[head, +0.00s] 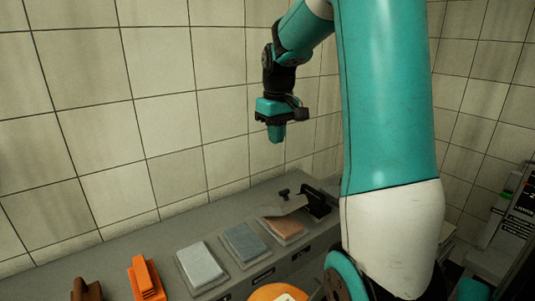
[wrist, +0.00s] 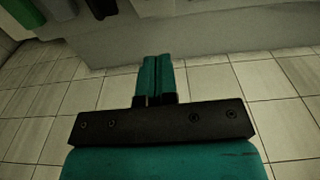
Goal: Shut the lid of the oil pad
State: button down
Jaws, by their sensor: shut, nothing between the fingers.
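The oil pad (head: 286,229) is a brownish pad in a grey tray at the far right end of the counter's row of pads. Its lid (head: 287,207) is a thin grey plate with a dark knob, tilted up above the pad and joined to a black hinge block (head: 315,202) at the back right. My gripper (head: 276,141) is above and behind the lid, well apart from it, pointing down. Its teal fingers are together and empty, as the wrist view (wrist: 156,77) also shows. The oil pad is not visible in the wrist view.
A grey-blue pad (head: 243,243) and a pale pad (head: 200,267) lie left of the oil pad on the grey counter (head: 160,245). An orange block (head: 145,279) and a brown item (head: 86,290) are farther left. A tiled wall (head: 170,120) stands behind. My arm hides the right part.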

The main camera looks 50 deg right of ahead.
jog(key=f+p, duration=0.1)
jog(key=f, duration=0.3)
jog(key=s+f+p, duration=0.1)
jog(key=f, duration=0.3)
jog(key=d+f+p, duration=0.1)
jog(key=f+p, duration=0.1)
jog(key=f, duration=0.2)
jog(key=shift+s+f, duration=0.2)
jog(key=shift+f, duration=0.1)
jog(key=shift+s+f, duration=0.15)
jog(key=shift+f, duration=0.05)
jog(key=shift+f, duration=0.1)
